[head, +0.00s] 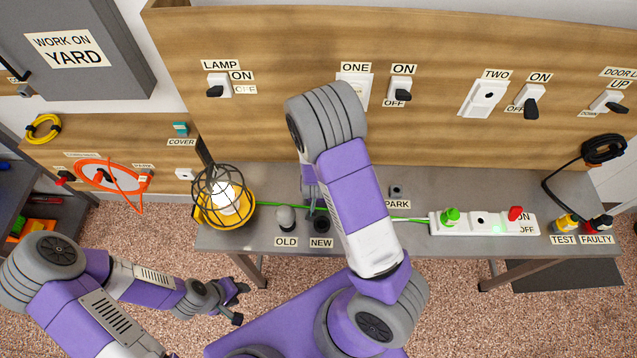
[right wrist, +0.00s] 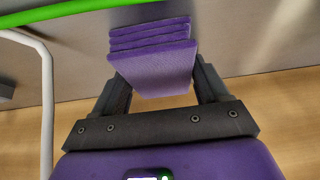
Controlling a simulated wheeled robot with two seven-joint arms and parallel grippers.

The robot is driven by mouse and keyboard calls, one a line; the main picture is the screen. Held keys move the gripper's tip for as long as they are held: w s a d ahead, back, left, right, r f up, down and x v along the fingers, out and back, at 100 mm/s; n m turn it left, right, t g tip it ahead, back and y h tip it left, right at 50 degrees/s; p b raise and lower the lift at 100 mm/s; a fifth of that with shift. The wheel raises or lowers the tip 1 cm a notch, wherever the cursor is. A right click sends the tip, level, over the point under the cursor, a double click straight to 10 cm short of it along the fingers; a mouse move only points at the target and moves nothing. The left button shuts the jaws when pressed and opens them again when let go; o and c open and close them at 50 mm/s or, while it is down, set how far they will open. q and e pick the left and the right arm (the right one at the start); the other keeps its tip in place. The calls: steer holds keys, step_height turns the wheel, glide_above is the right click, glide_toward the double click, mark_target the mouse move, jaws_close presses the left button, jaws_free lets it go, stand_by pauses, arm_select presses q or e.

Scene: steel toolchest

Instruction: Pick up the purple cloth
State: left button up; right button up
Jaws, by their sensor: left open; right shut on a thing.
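The purple cloth (right wrist: 155,65) is a folded stack of several layers in the right wrist view. My right gripper (right wrist: 157,78) is shut on it, with one dark finger on each side. I cannot tell whether the cloth still touches the grey bench. In the head view my right arm hides the cloth and most of the right gripper. My left gripper (head: 238,303) is open and empty over the speckled floor, in front of the bench and apart from it.
A wooden switch board (head: 440,45) stands behind.

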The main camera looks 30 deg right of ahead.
steer(key=shift+r+p, duration=2.4)
steer(key=shift+r, duration=2.8)
steer(key=shift+c, duration=0.2)
